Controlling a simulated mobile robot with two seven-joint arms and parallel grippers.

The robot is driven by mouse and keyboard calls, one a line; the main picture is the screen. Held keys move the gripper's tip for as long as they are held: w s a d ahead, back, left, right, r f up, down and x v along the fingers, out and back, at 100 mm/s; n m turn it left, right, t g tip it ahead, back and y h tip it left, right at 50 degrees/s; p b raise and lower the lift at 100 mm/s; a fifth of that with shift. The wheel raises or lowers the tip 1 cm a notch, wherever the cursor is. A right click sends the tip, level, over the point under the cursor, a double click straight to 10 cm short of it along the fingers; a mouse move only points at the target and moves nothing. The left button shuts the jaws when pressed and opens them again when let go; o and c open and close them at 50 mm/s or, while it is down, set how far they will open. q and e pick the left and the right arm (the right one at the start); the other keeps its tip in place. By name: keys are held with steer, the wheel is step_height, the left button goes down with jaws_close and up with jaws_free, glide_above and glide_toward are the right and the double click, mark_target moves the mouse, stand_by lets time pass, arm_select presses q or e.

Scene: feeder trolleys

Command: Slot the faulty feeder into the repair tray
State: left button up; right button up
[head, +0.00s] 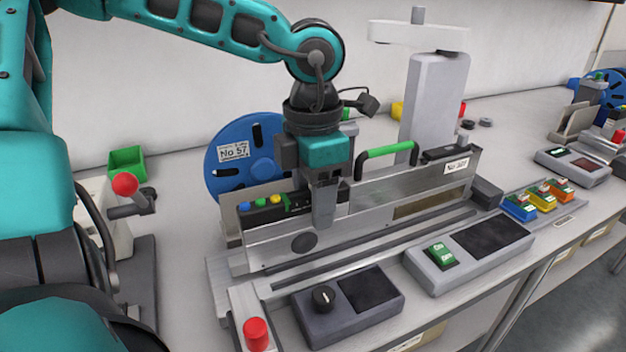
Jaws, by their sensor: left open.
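A long metal feeder (372,205) stands upright in a grey bench fixture (222,285). It has a blue reel (228,178) marked "No 57" at its left end and a green handle (388,149) on top. A white number label sits near its right end. My left gripper (324,212) points down at the feeder's middle, left of the green handle, and hides part of its top. It is open; the picture does not show whether it touches the feeder. My right gripper is out of view. I cannot pick out a repair tray for certain.
A dark box with a knob (350,306) and a grey box with a green switch (468,254) stand in front. A red button (256,333) is at the fixture's front left. A tall grey column (434,105) stands behind. Another station (590,125) is at far right.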

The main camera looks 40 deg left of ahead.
arm_select(q)
steer(key=shift+f, duration=0.1)
jaws_close()
stand_by(0.5)
stand_by(0.8)
steer(key=shift+s+a, duration=0.1)
steer(key=shift+s, duration=0.1)
steer(key=shift+s+a, duration=0.15)
steer(key=shift+s, duration=0.15)
steer(key=shift+s+a, duration=0.25)
steer(key=shift+s, duration=0.4)
steer(key=shift+o, duration=0.4)
jaws_free()
step_height(320, 180, up, 13)
steer(key=p, duration=0.2)
